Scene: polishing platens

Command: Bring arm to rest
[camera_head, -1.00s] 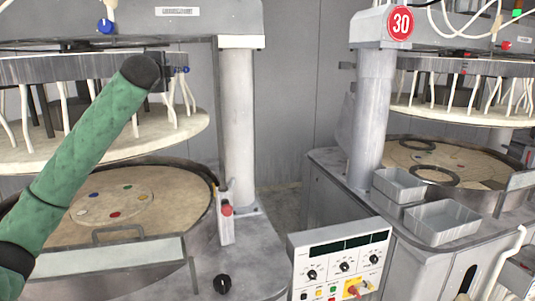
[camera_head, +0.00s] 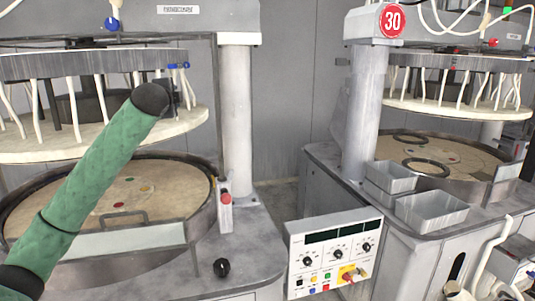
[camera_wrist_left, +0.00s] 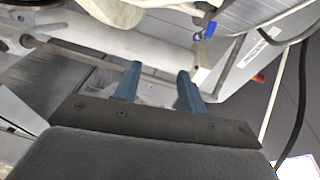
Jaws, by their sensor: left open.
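My left arm comes in from the left in the head view, in a green sleeve with a dark end. It crosses in front of the left polishing machine, over the lower platen (camera_head: 175,188) and in front of the upper platen (camera_head: 190,125). My left gripper (camera_head: 173,94) is mostly hidden behind the dark wrist. In the left wrist view the gripper (camera_wrist_left: 158,82) shows two blue-grey fingers, apart, with nothing between them. Pale machine parts and a blue fitting (camera_wrist_left: 206,31) lie beyond the fingers. My right gripper is not in view.
A control panel (camera_head: 308,257) stands at lower centre. Columns (camera_head: 236,125) flank an open gap between the machines. A handled rim (camera_head: 118,220) fronts the left platen.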

